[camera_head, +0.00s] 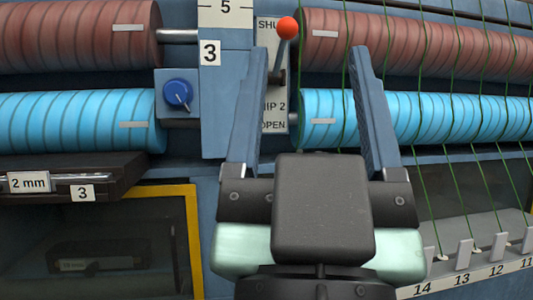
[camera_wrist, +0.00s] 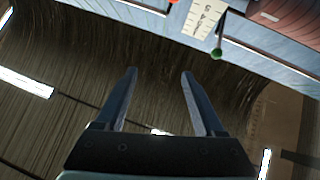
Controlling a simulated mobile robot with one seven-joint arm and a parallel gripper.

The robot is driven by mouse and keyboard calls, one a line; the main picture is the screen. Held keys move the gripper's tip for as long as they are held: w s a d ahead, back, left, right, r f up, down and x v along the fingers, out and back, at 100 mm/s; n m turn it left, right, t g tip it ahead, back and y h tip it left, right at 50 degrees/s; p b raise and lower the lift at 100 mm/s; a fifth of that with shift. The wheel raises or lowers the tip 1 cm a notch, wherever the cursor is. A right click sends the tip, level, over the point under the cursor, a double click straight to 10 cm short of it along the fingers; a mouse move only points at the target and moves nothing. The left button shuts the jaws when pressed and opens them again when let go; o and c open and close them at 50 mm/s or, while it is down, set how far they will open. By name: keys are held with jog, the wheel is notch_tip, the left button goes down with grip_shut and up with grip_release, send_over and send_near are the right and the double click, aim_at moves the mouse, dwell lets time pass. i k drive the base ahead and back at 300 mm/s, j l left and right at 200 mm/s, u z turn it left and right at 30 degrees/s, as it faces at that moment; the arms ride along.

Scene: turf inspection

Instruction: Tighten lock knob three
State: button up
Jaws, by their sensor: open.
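A round blue knob (camera_head: 178,93) with a pale pointer line sits on a small blue-grey block, left of and below the plate marked 3 (camera_head: 210,53). The knob stands beside the left end of the roller gap, and I do not see it in the wrist view. My gripper (camera_head: 309,52) is raised in front of the machine, to the right of the knob and apart from it. Its two fingers are spread wide with nothing between them. They also show apart and empty in the wrist view (camera_wrist: 158,74).
An orange-ball lever (camera_head: 287,30) stands between the fingers in the picture, before a partly hidden SHUT/OPEN plate. Brown (camera_head: 80,35) and cyan (camera_head: 75,121) rollers flank the column. A dark ledge (camera_head: 125,178) juts out below the knob. Green strands hang at right. A green-ball lever (camera_wrist: 217,53) shows in the wrist view.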

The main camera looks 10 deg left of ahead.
aim_at(178, 93)
jog(key=u, duration=1.8)
jog(key=i+l+z, duration=0.15)
jog(key=z, duration=1.1)
jog(key=i+j, duration=0.1)
jog(key=j, duration=0.75)
jog(key=i+z, duration=0.05)
